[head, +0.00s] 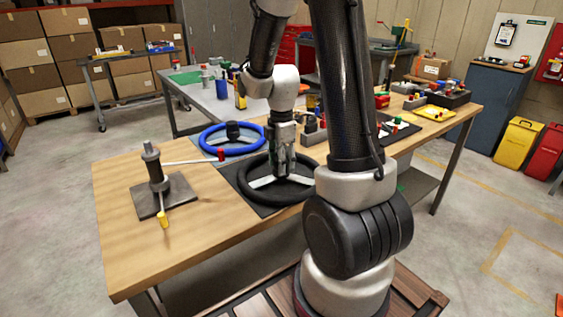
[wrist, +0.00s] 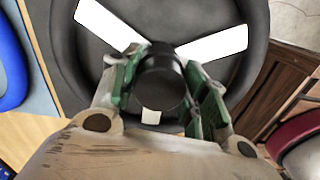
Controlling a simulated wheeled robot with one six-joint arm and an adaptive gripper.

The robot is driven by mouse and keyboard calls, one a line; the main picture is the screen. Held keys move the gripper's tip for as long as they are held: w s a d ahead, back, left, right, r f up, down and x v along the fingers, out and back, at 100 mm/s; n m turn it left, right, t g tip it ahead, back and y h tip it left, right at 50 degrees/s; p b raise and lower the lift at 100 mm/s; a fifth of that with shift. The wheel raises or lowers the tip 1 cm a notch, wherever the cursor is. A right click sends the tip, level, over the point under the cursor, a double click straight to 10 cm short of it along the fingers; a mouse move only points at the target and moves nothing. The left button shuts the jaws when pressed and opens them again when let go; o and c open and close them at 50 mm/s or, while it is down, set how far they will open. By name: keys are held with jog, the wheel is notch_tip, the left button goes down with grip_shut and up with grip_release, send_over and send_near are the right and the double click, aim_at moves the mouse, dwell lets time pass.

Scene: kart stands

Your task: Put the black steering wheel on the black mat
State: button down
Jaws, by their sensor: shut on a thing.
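The black steering wheel (head: 252,193) has light spokes and lies flat over the black mat (head: 231,171) on the wooden table. In the head view I cannot tell whether it touches the mat. My gripper (head: 283,170) points down over the wheel's middle. In the wrist view the green-padded fingers of my gripper (wrist: 163,92) are shut on the wheel's round black hub (wrist: 160,84). The wheel's rim and white spokes (wrist: 213,43) spread out around the fingers. Part of the rim is hidden behind my arm in the head view.
A blue steering wheel (head: 204,139) lies just behind and left of the black one. A metal stand (head: 156,175) with a red-tipped lever is at the table's left. A yellow tray (head: 434,113) and small parts lie at the right.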

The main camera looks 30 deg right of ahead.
jog(key=shift+f, duration=0.1)
jog(key=c, duration=0.8)
grip_release()
jog(key=shift+o, duration=0.2)
notch_tip(320, 180, up, 12)
jog(key=s+a+r+m+t, duration=0.2)
jog(key=s+r+m, duration=0.2)
jog(key=s+m, duration=0.4)
jog(key=s+a+r+m+t, duration=0.2)
jog(key=s+a+r+m, duration=0.1)
jog(key=s+m, duration=0.5)
jog(key=shift+s+r+m, duration=0.3)
jog(key=shift+s+r, duration=0.05)
jog(key=shift+s, duration=0.45)
jog(key=shift+a, duration=0.1)
